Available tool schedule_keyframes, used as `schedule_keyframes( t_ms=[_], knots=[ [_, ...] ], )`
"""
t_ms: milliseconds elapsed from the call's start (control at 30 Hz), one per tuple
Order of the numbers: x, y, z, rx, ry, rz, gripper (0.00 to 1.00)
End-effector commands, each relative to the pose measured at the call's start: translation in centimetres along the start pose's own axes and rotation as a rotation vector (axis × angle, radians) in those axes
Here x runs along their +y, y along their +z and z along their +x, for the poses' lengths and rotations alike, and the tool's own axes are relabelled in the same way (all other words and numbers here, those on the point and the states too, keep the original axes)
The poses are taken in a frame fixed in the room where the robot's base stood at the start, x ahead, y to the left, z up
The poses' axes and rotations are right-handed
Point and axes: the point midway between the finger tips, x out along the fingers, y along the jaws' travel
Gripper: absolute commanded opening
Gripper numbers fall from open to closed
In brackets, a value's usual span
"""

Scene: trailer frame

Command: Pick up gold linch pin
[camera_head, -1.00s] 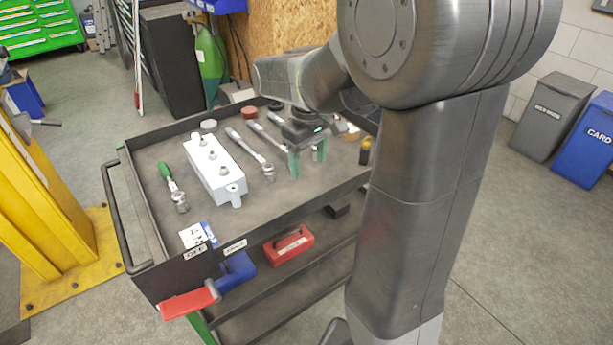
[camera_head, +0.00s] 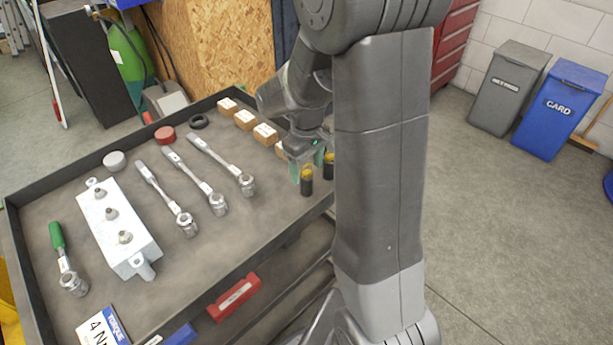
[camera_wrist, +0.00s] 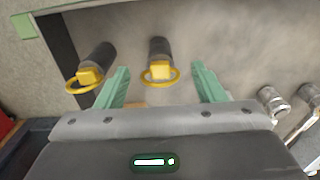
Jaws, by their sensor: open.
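Two gold linch pins, each with a yellow head and ring on a dark cylinder, stand near the tray's right edge. One pin (camera_wrist: 159,70) shows in the wrist view between and beyond my fingertips. The other pin (camera_wrist: 88,70) is left of my left finger. In the head view, one pin (camera_head: 306,180) is by my gripper (camera_head: 305,168) and the other (camera_head: 328,165) is partly hidden by my arm. My gripper, with green fingers, also shows in the wrist view (camera_wrist: 160,85). It is open and empty, and I see no contact with either pin.
The grey tray (camera_head: 190,262) holds several wrenches (camera_head: 212,195), a white block (camera_head: 112,225), a green-handled tool (camera_head: 60,250) and round pucks. Small wooden blocks (camera_head: 265,134) line its far right edge. Bins (camera_head: 560,108) stand on the floor at right.

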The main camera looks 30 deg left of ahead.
Motion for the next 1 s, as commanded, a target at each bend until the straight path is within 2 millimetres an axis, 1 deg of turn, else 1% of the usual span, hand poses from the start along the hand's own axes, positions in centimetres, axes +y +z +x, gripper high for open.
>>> schedule_keyframes(
  t_ms=[33,100,200,367,400,467,600,633,867,967,1000],
  knots=[
    [-0.1,0.0,0.8,-0.002,-0.001,0.0,0.62],
    [-0.1,0.0,1.5,-0.002,-0.001,0.0,0.62],
    [0.0,0.0,1.8,0.001,0.0,-0.001,0.62],
    [0.0,0.0,1.8,0.001,0.001,-0.001,0.62],
    [0.0,0.0,1.8,0.001,0.0,-0.001,0.6],
    [0.0,0.0,1.8,0.001,0.0,-0.001,0.49],
    [-0.1,0.0,1.8,0.001,0.0,-0.001,0.21],
    [-0.1,0.0,1.8,0.001,0.0,-0.001,0.18],
    [0.0,0.0,1.7,0.001,0.001,-0.001,0.18],
    [0.0,-0.1,1.2,0.003,0.001,-0.001,0.18],
    [0.0,-0.1,0.8,0.003,0.001,-0.001,0.18]
  ],
)
